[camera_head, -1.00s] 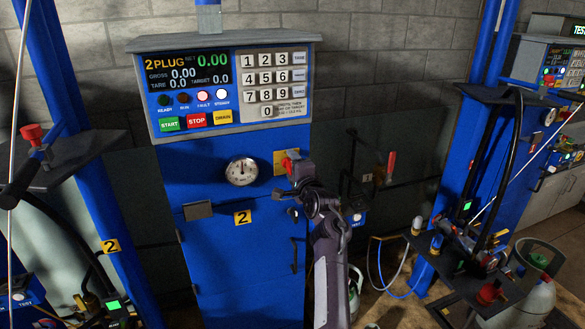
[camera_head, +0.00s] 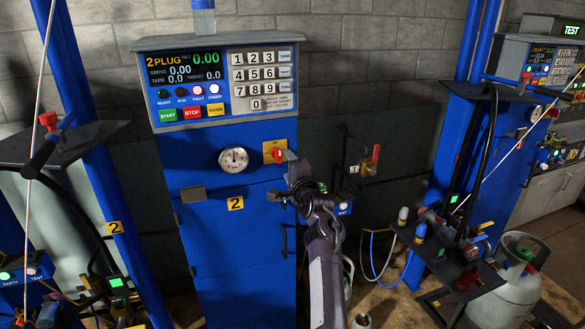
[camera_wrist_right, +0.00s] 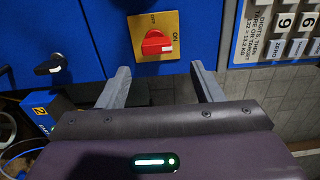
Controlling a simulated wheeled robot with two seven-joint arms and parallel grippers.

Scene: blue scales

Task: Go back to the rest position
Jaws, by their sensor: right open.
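My right gripper (camera_head: 291,163) is in front of the blue scale cabinet (camera_head: 240,260), just below and to the right of the red rotary switch (camera_head: 276,154) on its yellow plate. In the right wrist view the gripper (camera_wrist_right: 160,72) is open, with nothing between its two fingers. The red switch (camera_wrist_right: 156,43) shows beyond the fingertips there, apart from them. My left gripper is not in view.
The control panel (camera_head: 222,80) with display and keypad overhangs above. A round gauge (camera_head: 233,160) sits left of the switch. A red-handled valve (camera_head: 375,155) is on the wall at right. A second scale with a gas cylinder (camera_head: 510,300) stands further right.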

